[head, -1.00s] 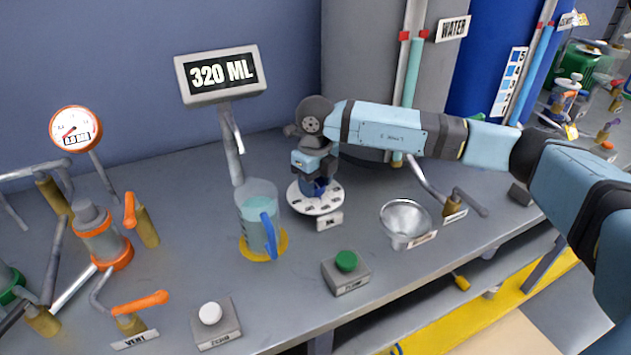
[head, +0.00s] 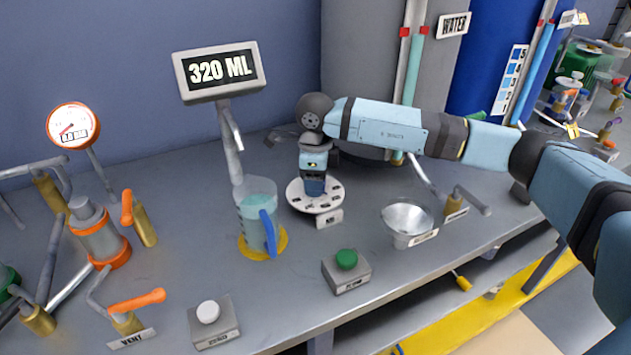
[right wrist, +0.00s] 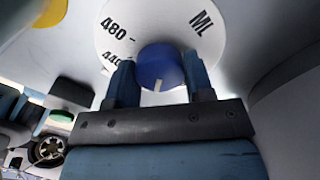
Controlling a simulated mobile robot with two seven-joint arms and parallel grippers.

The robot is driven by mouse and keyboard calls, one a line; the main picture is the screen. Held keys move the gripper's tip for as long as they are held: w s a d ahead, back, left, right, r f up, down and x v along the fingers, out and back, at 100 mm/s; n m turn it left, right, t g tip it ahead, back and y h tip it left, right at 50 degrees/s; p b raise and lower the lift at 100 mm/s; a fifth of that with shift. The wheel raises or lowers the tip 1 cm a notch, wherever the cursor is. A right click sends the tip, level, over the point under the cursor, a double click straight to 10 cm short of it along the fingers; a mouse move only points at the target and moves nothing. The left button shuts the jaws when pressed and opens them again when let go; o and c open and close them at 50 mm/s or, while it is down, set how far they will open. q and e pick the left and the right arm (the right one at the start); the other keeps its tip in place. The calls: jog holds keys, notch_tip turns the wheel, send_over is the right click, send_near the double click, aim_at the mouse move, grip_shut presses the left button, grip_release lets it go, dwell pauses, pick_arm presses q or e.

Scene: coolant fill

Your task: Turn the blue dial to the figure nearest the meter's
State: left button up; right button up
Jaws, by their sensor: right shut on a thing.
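The blue dial (right wrist: 160,68) stands on a white round plate (head: 335,194) with figures around it. In the right wrist view, "480", part of "440" and "ML" show on the plate. A pale line on the dial points down toward my gripper; the figure there is hidden. My right gripper (right wrist: 160,85) is shut on the dial, one finger on each side. In the head view my right gripper (head: 315,182) reaches down onto the dial and hides most of it. The meter (head: 219,71) reads "320 ML". My left gripper is not in view.
A jug (head: 257,215) with bluish liquid and a blue handle stands left of the dial. A metal funnel (head: 407,220) is to the right. A green pump button (head: 346,260) and a white zero button (head: 208,312) are in front. Orange-handled valves and a gauge (head: 73,126) stand left.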

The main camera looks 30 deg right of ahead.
jog(key=n+b, duration=0.1)
jog(key=n, duration=0.3)
jog(key=shift+n, duration=0.3)
jog(key=shift+w+n+b, duration=0.1)
jog(key=shift+n+b, duration=0.25)
jog(key=shift+n, duration=1.65)
jog(key=shift+r, duration=0.1)
jog(key=o, duration=0.9)
jog(key=shift+o, duration=0.2)
notch_tip(320, 180, up, 14)
jog(key=p, duration=0.2)
jog(key=shift+f, duration=0.2)
